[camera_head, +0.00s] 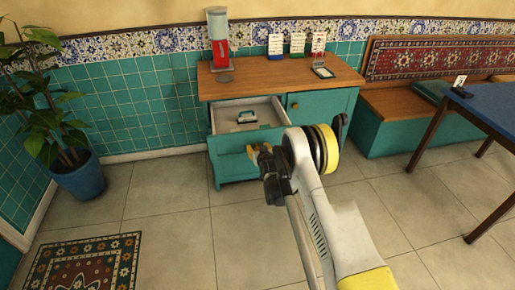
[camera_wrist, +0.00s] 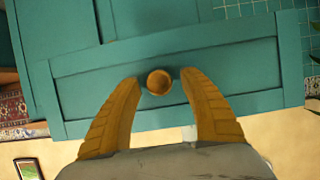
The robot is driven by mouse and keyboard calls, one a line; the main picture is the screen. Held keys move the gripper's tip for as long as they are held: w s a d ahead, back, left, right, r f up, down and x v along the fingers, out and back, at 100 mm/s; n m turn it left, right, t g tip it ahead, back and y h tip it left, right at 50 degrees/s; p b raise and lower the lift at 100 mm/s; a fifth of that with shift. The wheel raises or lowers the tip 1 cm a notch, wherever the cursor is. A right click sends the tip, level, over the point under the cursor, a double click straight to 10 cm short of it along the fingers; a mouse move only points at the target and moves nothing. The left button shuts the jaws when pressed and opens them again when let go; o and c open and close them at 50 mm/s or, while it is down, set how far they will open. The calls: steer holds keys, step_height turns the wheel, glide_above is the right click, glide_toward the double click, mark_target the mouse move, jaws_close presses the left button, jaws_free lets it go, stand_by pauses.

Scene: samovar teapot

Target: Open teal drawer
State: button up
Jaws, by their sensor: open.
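The teal drawer (camera_head: 230,146) in the teal cabinet is pulled out, and its pale inside shows in the head view. A small item with a dark handle (camera_head: 245,117) lies in it. In the wrist view the drawer front (camera_wrist: 250,78) fills the middle, with a round brass-coloured knob (camera_wrist: 159,82). My gripper (camera_head: 262,154) is at the drawer front. In the wrist view its two yellow fingers (camera_wrist: 160,77) are open, one on each side of the knob, with visible gaps. The knob is hidden in the head view.
The wooden cabinet top (camera_head: 270,80) holds a red dispenser (camera_head: 219,50), cards and a small dark-framed item (camera_head: 323,72). A closed cabinet door (camera_head: 325,105) is right of the drawer. A blue table (camera_head: 485,105) stands at right, a potted plant (camera_head: 80,178) at left.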

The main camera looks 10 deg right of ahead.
steer(key=v, duration=0.7)
steer(key=shift+r, duration=0.1)
steer(key=s+r+g, duration=0.2)
steer(key=s+r, duration=0.6)
steer(key=r, duration=0.5)
steer(key=s+r+g, duration=0.1)
steer(key=s+r, duration=0.7)
steer(key=r, duration=0.6)
steer(key=s+g, duration=0.3)
steer(key=s, duration=2.6)
steer(key=shift+s+r+g, duration=0.15)
steer(key=shift+r+g, duration=0.15)
steer(key=shift+r, duration=0.1)
